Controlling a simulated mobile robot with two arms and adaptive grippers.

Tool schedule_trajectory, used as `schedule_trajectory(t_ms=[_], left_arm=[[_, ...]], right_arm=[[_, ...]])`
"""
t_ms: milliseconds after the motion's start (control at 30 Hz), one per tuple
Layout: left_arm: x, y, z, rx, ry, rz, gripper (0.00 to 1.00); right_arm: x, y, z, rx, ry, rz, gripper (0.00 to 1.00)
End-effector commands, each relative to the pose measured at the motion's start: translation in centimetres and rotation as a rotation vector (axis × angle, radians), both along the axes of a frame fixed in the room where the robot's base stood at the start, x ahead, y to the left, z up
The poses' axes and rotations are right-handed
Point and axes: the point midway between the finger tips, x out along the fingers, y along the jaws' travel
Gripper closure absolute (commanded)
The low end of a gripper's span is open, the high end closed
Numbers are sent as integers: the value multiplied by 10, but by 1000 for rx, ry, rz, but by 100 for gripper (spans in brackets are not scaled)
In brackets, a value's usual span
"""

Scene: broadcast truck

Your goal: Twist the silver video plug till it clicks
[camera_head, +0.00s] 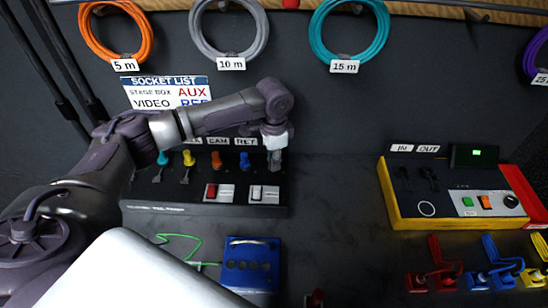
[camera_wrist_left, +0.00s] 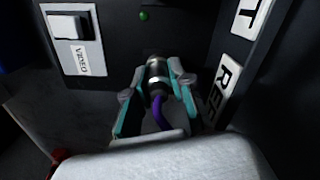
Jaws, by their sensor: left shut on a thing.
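The silver video plug (camera_wrist_left: 157,74) has a silver and black barrel with a purple cable behind it. My left gripper (camera_wrist_left: 157,88) is shut on it, with one teal-padded finger on each side. The plug points at the dark panel, below a small green light (camera_wrist_left: 144,15). I cannot tell how far it is seated or turned. In the head view my left gripper (camera_head: 275,158) is at the right end of the socket panel (camera_head: 205,208), beside the RET label, and largely hides the plug. My right gripper is not in view.
A white switch (camera_wrist_left: 68,27) labelled VIDEO is left of the plug. Other coloured plugs, including a blue one (camera_head: 245,161), stand along the panel. A blue box (camera_head: 250,265) lies in front. A yellow-edged console (camera_head: 450,195) stands right; the counter between is clear.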

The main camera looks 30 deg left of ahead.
Motion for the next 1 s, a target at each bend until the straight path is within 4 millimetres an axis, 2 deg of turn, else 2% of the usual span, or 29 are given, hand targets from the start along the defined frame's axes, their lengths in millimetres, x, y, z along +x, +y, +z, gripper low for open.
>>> schedule_trajectory(t_ms=[633, 1000], left_arm=[[-2, -1, -1, -1, 5, -241, 100], [-2, -1, -3, 0, 5, -264, 100]], right_arm=[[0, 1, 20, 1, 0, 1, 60], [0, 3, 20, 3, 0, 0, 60]])
